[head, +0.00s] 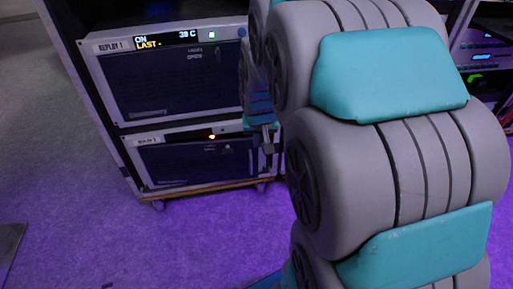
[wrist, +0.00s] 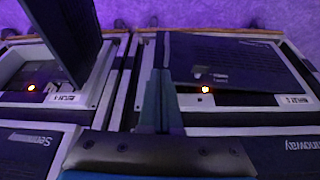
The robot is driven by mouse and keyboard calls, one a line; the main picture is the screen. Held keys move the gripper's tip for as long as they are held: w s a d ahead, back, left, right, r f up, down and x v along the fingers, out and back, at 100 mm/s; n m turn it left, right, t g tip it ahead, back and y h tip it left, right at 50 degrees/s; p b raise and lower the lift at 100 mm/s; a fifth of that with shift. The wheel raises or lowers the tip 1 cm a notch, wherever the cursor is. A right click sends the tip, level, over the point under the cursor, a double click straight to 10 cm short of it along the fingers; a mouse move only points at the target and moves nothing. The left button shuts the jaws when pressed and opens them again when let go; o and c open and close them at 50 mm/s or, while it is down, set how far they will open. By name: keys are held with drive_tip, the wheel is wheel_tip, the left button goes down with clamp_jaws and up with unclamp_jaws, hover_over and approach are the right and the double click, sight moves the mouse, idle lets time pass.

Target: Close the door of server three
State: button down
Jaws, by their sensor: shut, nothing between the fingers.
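My gripper (wrist: 161,78) is shut and empty. That panel lies slightly skewed over the right bay, with an orange light and a small label (wrist: 294,100) below. A second dark door (wrist: 65,35) stands swung wide open at the left bay. The labels there are too small to read, so I cannot tell which is server three. In the head view my arm hides much of the rack's right side.
In the head view a rack on casters holds an upper unit (head: 170,83) labelled like "REPLAY 1" and a similar lower unit (head: 190,163). Purple carpet (head: 180,240) lies clear in front. More lit equipment (head: 483,48) stands at the far right.

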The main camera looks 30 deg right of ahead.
drive_tip(key=w+d+f+b, duration=0.1)
drive_tip(key=w+d+f, duration=0.2)
drive_tip(key=w+f, duration=0.4)
wheel_tip(320, 180, down, 2)
drive_tip(key=shift+b, duration=0.3)
drive_tip(key=shift+w, duration=0.1)
drive_tip(key=shift+n+y, duration=0.3)
drive_tip(key=shift+n, duration=0.6)
drive_tip(key=w, duration=0.1)
drive_tip(key=w+d+p, duration=0.1)
drive_tip(key=w, duration=0.1)
drive_tip(key=w+d, duration=0.1)
drive_tip(key=w, duration=0.1)
